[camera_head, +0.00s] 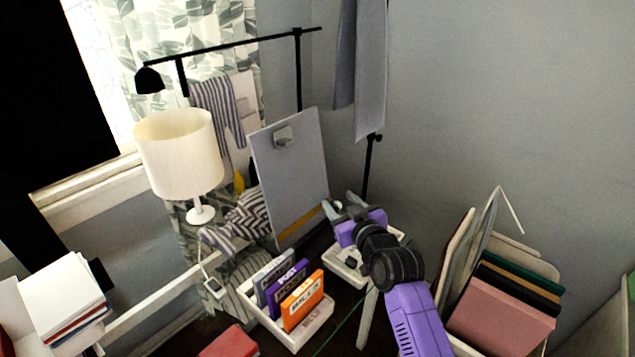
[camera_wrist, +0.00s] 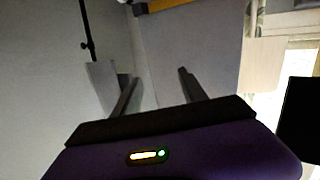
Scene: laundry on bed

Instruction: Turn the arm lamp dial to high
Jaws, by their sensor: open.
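The black arm lamp has its shade (camera_head: 150,79) at the upper left, on a long thin arm (camera_head: 235,43) that runs right to an upright (camera_head: 298,75). A separate black pole (camera_head: 367,170) with a small knob-like part (camera_head: 375,137) stands at the right wall. A similar pole shows in the wrist view (camera_wrist: 86,25). I cannot tell whether this part is the lamp's dial, and no dial marking is readable. My gripper (camera_head: 341,207) is open and empty, in front of the clipboard's right edge, below the knob-like part. Its fingers (camera_wrist: 158,76) are apart in the wrist view.
A grey clipboard (camera_head: 285,185) stands left of my gripper. A white table lamp (camera_head: 178,152) is further left. A white tray (camera_head: 300,340) holds several cassettes. Books fill a box at the right (camera_head: 500,325). Grey cloth (camera_head: 370,75) hangs above my gripper.

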